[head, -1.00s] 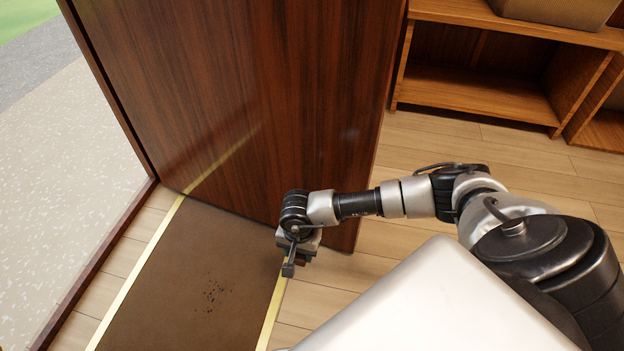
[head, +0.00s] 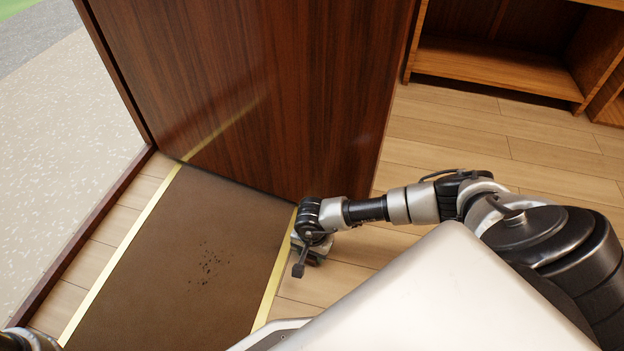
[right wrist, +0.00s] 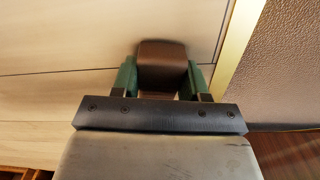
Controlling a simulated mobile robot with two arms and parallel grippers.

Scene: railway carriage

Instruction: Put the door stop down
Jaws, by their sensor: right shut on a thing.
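My right gripper (right wrist: 162,78) is shut on the door stop (right wrist: 162,62), a brown block held between its two green fingers in the right wrist view. The block is over the light plank floor, left of the yellow strip; I cannot tell whether it touches the floor. In the head view my right gripper (head: 312,252) is low by the near bottom corner of the dark wooden door (head: 250,90), beside the mat's right edge. The door stop is mostly hidden there by the wrist. My left gripper is not visible; only a dark piece of my left arm shows at the bottom left corner.
The brown mat (head: 170,270) with yellow edge strips (head: 272,285) lies under and before the door. A wooden shelf unit (head: 495,75) stands at the upper right. Bare plank floor (head: 450,130) lies between door and shelf. Pale speckled ground (head: 60,150) is beyond the left sill.

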